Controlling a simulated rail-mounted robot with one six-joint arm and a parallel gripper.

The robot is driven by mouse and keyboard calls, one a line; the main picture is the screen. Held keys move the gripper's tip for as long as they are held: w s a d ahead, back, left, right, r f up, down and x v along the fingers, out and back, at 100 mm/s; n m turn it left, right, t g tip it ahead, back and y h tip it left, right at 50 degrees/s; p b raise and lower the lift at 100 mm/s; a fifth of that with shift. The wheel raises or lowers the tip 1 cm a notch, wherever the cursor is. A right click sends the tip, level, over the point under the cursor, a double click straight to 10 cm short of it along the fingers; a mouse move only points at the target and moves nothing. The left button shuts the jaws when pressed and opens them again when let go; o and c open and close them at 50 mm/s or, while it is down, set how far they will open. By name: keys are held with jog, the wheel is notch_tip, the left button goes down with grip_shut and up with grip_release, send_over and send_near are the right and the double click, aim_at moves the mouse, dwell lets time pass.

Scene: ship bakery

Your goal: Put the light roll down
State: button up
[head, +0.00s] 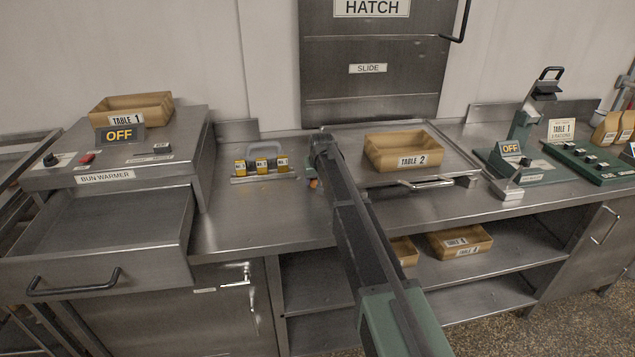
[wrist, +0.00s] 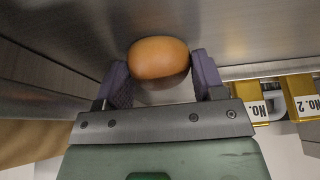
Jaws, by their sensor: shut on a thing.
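The light roll (wrist: 158,57) is a smooth, orange-brown oval in the wrist view. My gripper (wrist: 160,80) is shut on it, one purple-grey finger on each side. Bare steel lies beyond the roll, and I cannot tell whether the roll touches it. In the head view my arm hides most of the gripper; a small orange patch shows beside the arm's end, over the counter between the numbered yellow blocks (head: 262,165) and the tray (head: 350,150).
The TABLE 2 box (head: 402,163) stands on the tray at right. The TABLE 1 box (head: 118,112) is on the bun warmer (head: 60,178), whose drawer (head: 100,262) is pulled out. The hatch (head: 370,90) is behind. Counter left of the yellow blocks is bare.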

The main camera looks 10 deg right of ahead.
notch_tip(320, 180, up, 20)
jog(key=p, duration=2)
jog(key=shift+r, duration=0.15)
